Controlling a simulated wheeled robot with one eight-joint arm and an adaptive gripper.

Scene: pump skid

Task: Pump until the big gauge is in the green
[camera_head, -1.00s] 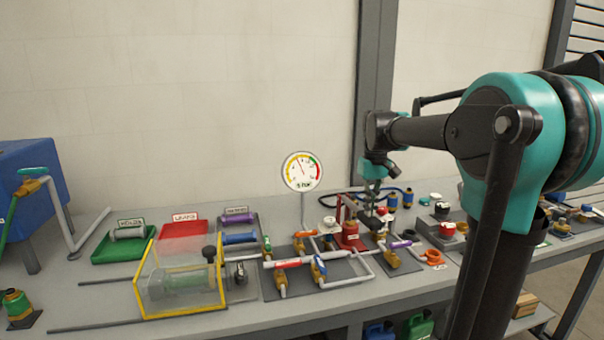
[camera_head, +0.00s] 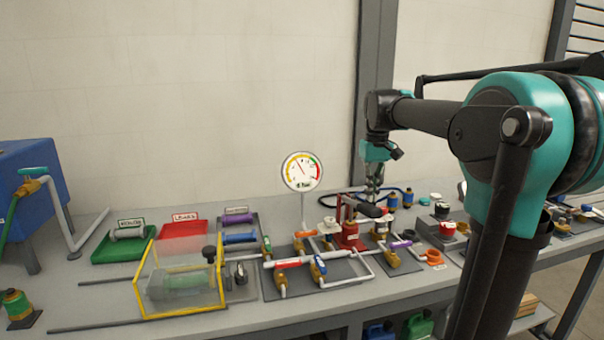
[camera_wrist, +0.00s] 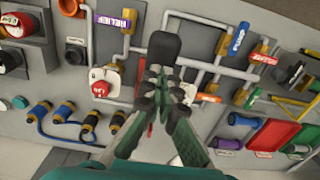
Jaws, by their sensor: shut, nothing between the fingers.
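The big round gauge (camera_head: 302,171) stands on a post. Its needle points up and slightly left, in the yellow part, short of the green band at upper right. The red hand pump (camera_head: 347,232) sits below and right of it, with a black-gripped lever (camera_head: 370,209) pointing right. My gripper (camera_head: 372,198) is shut and empty, pointing down just above the lever grip. In the wrist view, my gripper's fingertips (camera_wrist: 160,76) are together near the black grip (camera_wrist: 163,46); whether they touch it I cannot tell. The fingers hide part of the pump.
Pipes with coloured valve handles, including a red one (camera_head: 288,265) and a purple one (camera_head: 401,244), surround the pump. A yellow-framed clear guard (camera_head: 182,280) stands at left. Green (camera_head: 118,249) and red (camera_head: 184,229) trays lie behind it. Blue-capped fittings (camera_head: 407,197) stand right of my gripper.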

